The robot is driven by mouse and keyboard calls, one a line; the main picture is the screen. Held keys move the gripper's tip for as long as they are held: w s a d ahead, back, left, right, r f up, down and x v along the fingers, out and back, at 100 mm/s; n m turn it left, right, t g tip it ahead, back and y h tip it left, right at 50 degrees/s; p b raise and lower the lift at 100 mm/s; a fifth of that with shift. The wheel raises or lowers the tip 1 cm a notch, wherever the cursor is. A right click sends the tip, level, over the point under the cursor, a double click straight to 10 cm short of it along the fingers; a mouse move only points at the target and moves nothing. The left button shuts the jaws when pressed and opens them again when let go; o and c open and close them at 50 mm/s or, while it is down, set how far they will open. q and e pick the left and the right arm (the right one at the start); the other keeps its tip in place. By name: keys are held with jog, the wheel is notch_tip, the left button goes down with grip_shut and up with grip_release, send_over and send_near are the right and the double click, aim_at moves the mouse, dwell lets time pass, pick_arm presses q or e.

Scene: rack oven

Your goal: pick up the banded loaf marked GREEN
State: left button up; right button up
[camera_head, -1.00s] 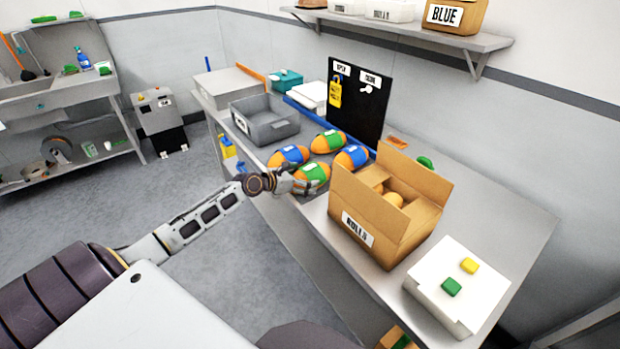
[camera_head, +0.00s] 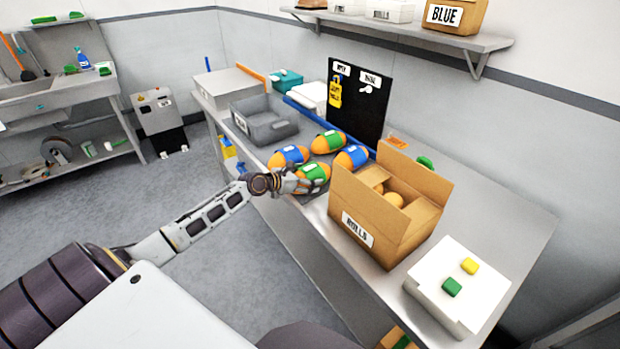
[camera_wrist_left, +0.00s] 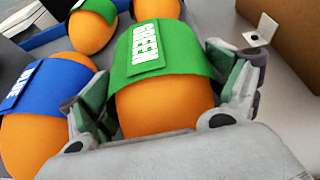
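The near loaf is orange with a green band, and its label reads GREEN in the left wrist view (camera_wrist_left: 165,60); it also shows in the head view (camera_head: 313,172). My left gripper (camera_head: 303,184) is at this loaf's near end. In the left wrist view its two fingers (camera_wrist_left: 165,95) stand on either side of the loaf, spread wide and very close to its sides; firm contact does not show. A second green-banded loaf (camera_head: 328,142) lies behind. Two blue-banded loaves (camera_head: 289,156) (camera_head: 351,157) lie on either side. My right gripper is not in view.
An open cardboard box marked ROLLS (camera_head: 357,231) stands right of the loaves. A grey bin (camera_head: 265,122) stands behind them to the left. A black board (camera_head: 357,100) stands at the back. A white box (camera_head: 440,302) is at the bench's near right.

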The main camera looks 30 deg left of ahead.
aim_at(307, 170)
pick_arm(q)
jog(key=c, duration=0.8)
jog(key=shift+r, duration=0.1)
jog(key=shift+r, duration=0.8)
notch_tip(307, 170, up, 8)
jog(key=shift+f+p, duration=0.25)
jog(key=shift+p, duration=0.5)
jog(key=shift+r, duration=0.4)
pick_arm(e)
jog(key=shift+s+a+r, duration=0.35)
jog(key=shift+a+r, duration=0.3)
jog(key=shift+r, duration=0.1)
